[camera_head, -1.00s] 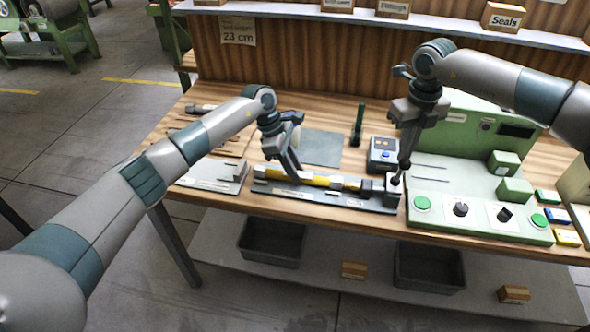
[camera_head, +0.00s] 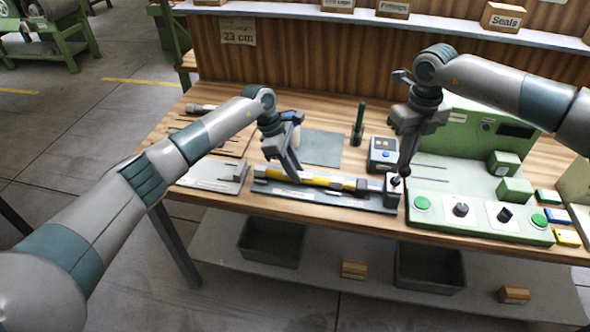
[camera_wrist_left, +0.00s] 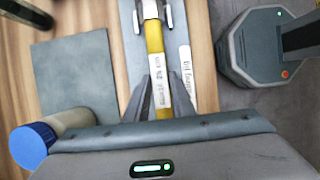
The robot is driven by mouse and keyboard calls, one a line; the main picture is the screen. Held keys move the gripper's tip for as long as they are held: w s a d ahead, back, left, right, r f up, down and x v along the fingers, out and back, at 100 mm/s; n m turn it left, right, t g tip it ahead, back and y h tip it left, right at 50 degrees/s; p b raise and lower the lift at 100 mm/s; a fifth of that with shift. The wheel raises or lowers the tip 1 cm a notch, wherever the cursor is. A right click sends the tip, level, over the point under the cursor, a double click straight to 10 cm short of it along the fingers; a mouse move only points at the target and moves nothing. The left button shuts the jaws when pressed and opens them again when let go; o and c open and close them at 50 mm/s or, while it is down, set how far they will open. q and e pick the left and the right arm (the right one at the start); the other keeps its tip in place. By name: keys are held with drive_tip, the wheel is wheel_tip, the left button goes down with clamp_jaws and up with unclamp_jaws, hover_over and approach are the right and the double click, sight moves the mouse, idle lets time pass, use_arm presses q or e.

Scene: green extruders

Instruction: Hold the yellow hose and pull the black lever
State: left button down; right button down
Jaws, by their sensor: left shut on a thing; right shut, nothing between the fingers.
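The yellow hose (camera_head: 318,180) lies lengthwise in a grey fixture (camera_head: 378,207) at the table's front. It also shows in the left wrist view (camera_wrist_left: 154,38), with a white printed label on it. My left gripper (camera_head: 297,179) is shut on the hose left of its middle; its fingers (camera_wrist_left: 161,108) straddle the hose in the wrist view. The black lever (camera_head: 396,180) is a small dark piece on the block at the fixture's right end. My right gripper (camera_head: 404,172) is shut and empty, pointing down beside the lever. I cannot tell whether they touch.
A green machine (camera_head: 470,190) with buttons and knobs stands right of the fixture. A blue-grey control box (camera_head: 383,154) and a green upright post (camera_head: 358,125) stand behind it. A blue-capped cylinder (camera_wrist_left: 55,135) lies near my left gripper. A grey mat (camera_head: 321,148) is bare.

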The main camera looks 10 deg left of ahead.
use_arm(q)
drive_tip(key=shift+d, duration=0.1)
use_arm(e)
drive_tip(key=shift+s, duration=0.15)
drive_tip(key=shift+s+d+f, duration=0.1)
drive_tip(key=shift+s+f, duration=0.1)
drive_tip(key=shift+w+r, duration=1)
drive_tip(key=shift+w, duration=0.25)
drive_tip(key=shift+r, duration=0.15)
wheel_tip(320, 180, up, 7)
idle(0.5)
